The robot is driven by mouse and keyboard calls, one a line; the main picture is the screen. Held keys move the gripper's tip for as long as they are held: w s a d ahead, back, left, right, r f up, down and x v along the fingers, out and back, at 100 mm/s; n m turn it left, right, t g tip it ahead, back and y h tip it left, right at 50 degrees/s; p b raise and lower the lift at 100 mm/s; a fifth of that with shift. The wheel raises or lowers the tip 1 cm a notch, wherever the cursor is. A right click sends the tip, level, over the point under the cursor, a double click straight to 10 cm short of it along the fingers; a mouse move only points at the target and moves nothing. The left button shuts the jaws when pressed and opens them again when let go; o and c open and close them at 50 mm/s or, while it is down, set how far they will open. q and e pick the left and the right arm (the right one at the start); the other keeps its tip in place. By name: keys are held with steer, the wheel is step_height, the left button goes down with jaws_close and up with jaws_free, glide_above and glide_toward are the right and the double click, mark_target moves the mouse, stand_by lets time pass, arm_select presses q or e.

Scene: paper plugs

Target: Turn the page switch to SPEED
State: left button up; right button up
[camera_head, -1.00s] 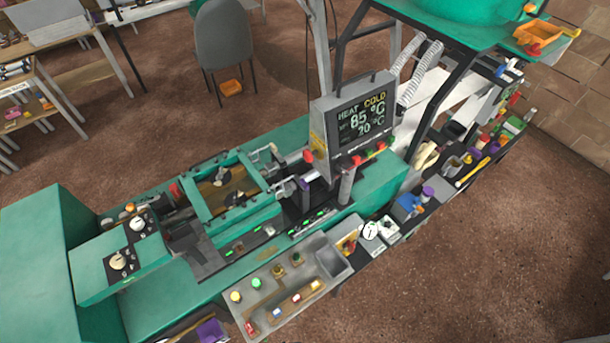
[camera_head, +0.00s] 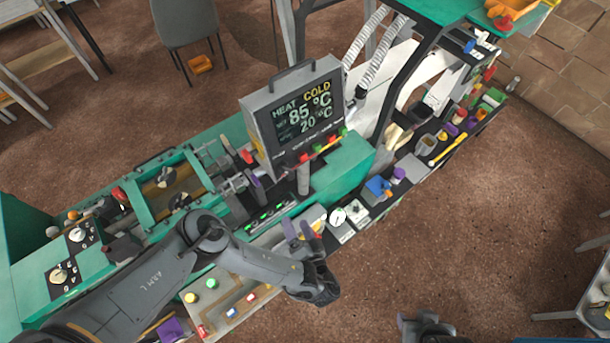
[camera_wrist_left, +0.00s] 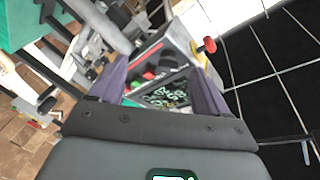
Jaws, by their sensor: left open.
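The display box (camera_head: 296,115) stands on the green machine, its screen reading HEAT 85 °C and COLD 20 °C. Small red, yellow and green controls (camera_head: 322,146) line its lower edge. I cannot read which control is the page switch. Two pale round knobs (camera_head: 77,235) (camera_head: 59,275) sit on the dark panels at the left. My left gripper (camera_head: 299,230) is open and empty, its purple fingers up, in front of and below the display. In the left wrist view, the display (camera_wrist_left: 165,92) shows between the open fingers (camera_wrist_left: 157,75), with a red-ended lever (camera_wrist_left: 208,46) beyond.
A control panel with coloured buttons (camera_head: 212,284) lies under my left arm. A round white gauge (camera_head: 338,216) and small parts line the front ledge to the right. Part of a dark gripper-like piece (camera_head: 422,326), likely my right one, shows at the bottom edge.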

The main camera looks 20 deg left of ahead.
arm_select(q)
glide_toward(286, 170)
step_height(286, 170, down, 3)
steer(key=s+d, duration=0.1)
steer(key=r+b+x, duration=0.1)
steer(key=b+x, duration=0.9)
steer(key=b, duration=0.7)
steer(key=shift+w+f+n+t+y, duration=0.2)
steer(key=shift+n+t+y, duration=0.1)
steer(key=shift+t, duration=0.1)
steer(key=c, duration=1)
steer(key=shift+c, duration=0.2)
